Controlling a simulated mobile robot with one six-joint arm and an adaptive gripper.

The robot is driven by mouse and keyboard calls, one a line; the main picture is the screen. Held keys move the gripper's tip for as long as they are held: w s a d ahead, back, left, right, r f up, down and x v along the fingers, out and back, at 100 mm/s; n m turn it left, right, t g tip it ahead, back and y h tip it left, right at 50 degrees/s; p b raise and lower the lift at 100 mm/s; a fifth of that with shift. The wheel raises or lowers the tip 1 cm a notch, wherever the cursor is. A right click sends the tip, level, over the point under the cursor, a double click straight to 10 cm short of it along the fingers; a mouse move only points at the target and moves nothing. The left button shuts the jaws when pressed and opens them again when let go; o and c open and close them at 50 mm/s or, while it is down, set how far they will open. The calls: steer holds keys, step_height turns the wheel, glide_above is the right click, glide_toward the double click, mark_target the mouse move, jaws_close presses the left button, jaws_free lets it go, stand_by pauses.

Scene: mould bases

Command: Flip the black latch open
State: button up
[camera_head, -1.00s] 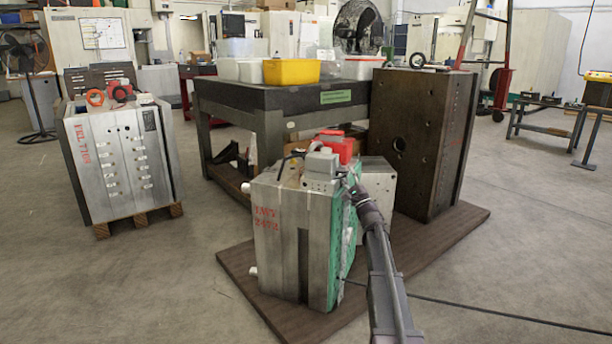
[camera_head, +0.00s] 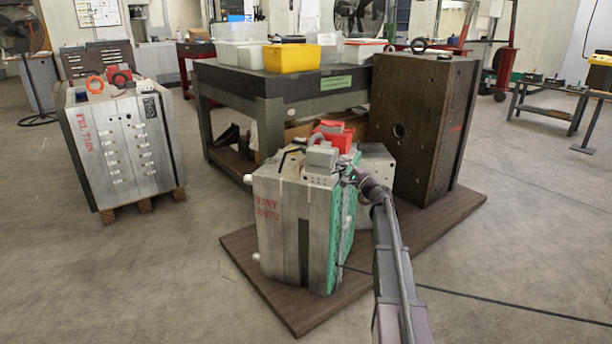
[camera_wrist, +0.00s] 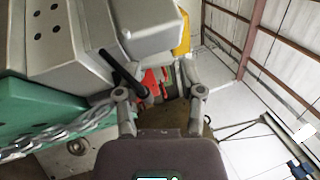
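The black latch (camera_wrist: 122,69) shows in the wrist view as a slim dark bar slanting beside a grey box (camera_wrist: 150,25). Its lower end lies between the finger lines of my gripper (camera_wrist: 160,92), nearer the left finger. The fingers are apart with nothing clearly held; I cannot tell whether one touches the latch. In the head view, my gripper (camera_head: 350,178) is at the upper right edge of the grey mould base marked in red (camera_head: 279,225). The latch cannot be made out there. The grey box also shows on top of the mould (camera_head: 322,156).
A green plate (camera_wrist: 40,112) with a chain (camera_wrist: 65,132) lies close at left in the wrist view. Red parts (camera_head: 333,132) sit behind the grey box. A tall dark mould base (camera_head: 420,130) stands right of my gripper. A table (camera_head: 270,85) stands behind.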

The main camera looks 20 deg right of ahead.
steer(key=shift+w+a+r+n+g+h+p, duration=0.15)
steer(key=shift+r+n+g+p, duration=0.25)
steer(key=shift+p, duration=0.5)
steer(key=shift+w+a+r+n+g+h+p, duration=0.1)
steer(key=shift+a+n+g+p, duration=0.1)
steer(key=shift+g+p, duration=0.6)
steer(key=shift+w+a+r+n+g+h+p, duration=0.2)
steer(key=shift+n+g+p, duration=0.1)
steer(key=shift+p, duration=0.75)
steer(key=v, duration=1.4)
steer(key=s+a+r+n+g+p, duration=0.2)
steer(key=s+a+n+g+p, duration=0.1)
steer(key=a+p, duration=0.3)
steer(key=s+a+r+n+g+p, duration=0.2)
steer(key=a+p, duration=0.4)
steer(key=a, duration=0.4)
steer(key=s+a+r+n+g+p, duration=0.2)
steer(key=s+a+n+g+p, duration=0.2)
steer(key=a, duration=0.4)
steer(key=shift+s+a+g+y+p, duration=0.25)
steer(key=shift+s+g+y+p, duration=0.15)
steer(key=shift+g+p, duration=0.65)
steer(key=shift+f+t, duration=0.1)
steer(key=shift+t, duration=0.15)
